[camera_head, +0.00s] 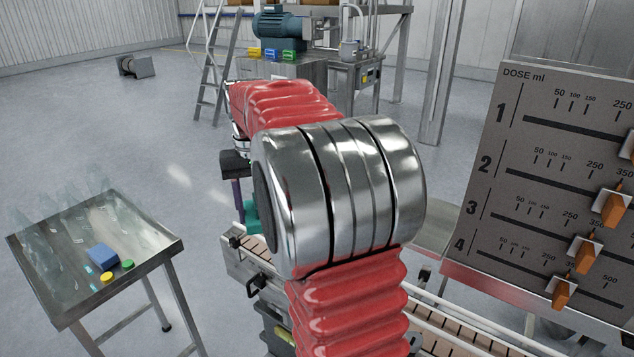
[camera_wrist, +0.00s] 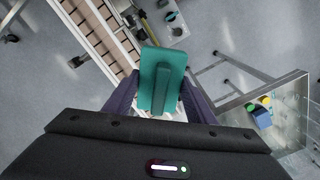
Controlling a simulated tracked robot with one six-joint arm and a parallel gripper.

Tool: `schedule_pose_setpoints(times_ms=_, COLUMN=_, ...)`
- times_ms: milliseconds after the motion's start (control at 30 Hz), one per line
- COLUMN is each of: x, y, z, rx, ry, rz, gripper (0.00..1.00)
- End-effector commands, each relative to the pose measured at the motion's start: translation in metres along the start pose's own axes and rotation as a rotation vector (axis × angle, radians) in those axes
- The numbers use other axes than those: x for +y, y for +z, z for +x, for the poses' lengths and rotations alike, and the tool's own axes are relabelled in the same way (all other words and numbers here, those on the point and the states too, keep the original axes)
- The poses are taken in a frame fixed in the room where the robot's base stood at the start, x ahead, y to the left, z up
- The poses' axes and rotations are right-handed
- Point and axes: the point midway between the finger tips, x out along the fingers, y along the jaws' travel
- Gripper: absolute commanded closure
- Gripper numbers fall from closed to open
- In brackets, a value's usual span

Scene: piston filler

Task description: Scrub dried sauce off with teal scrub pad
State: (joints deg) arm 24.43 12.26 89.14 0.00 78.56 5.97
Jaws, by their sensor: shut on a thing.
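The teal scrub pad (camera_wrist: 163,78) is held between the purple fingers of my gripper (camera_wrist: 158,97) in the wrist view. My gripper is shut on it, and the pad's handle side faces the camera. In the head view only a part of the teal pad (camera_head: 251,216) shows beside a purple finger, left of my arm and above the conveyor (camera_head: 262,262). The rest is hidden by my arm. I cannot make out any dried sauce in either view. In the wrist view the conveyor (camera_wrist: 101,30) runs past the pad at the upper left.
A steel table (camera_head: 163,247) at the left holds a blue block (camera_head: 103,256), yellow and green caps and clear bottles. A dose panel (camera_head: 575,160) with orange-handled sliders stands at the right. A ladder (camera_head: 212,70) and machinery stand behind. Floor between table and conveyor is clear.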

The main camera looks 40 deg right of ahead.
Motion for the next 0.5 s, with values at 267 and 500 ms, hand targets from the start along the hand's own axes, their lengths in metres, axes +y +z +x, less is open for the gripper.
schedule_pose_setpoints(times_ms=267, x=-0.089, y=0.001, z=0.050, rx=-0.004, ry=0.000, rz=-0.202, gripper=0.68)
schedule_pose_setpoints(times_ms=500, x=-0.164, y=0.017, z=0.092, rx=-0.004, ry=0.001, rz=-0.373, gripper=0.68)
